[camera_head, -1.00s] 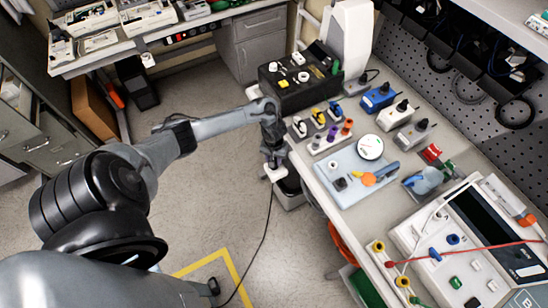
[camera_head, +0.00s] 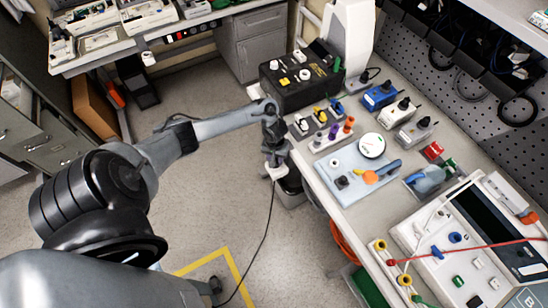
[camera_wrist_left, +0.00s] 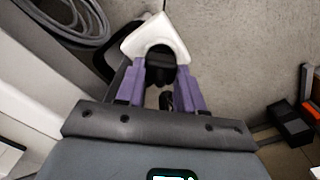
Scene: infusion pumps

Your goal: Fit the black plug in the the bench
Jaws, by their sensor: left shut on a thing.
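My left gripper (camera_head: 273,168) is beside the left edge of the bench (camera_head: 328,198), above the floor. In the left wrist view its purple fingers (camera_wrist_left: 160,82) are shut on a dark piece, which I take for the black plug (camera_wrist_left: 160,62). A white curved part (camera_wrist_left: 155,35) surrounds the far end of that piece. In the head view a black cord (camera_head: 268,225) hangs from the gripper to the floor. The plug's tip is hidden. My right gripper is not in view.
On the bench stand a black box (camera_head: 300,92) with sockets, a row of coloured plugs (camera_head: 333,138), a blue block (camera_head: 379,97), a pale plate (camera_head: 352,185) with a round dial, and a large white device (camera_head: 470,240). The floor left of the bench is mostly clear.

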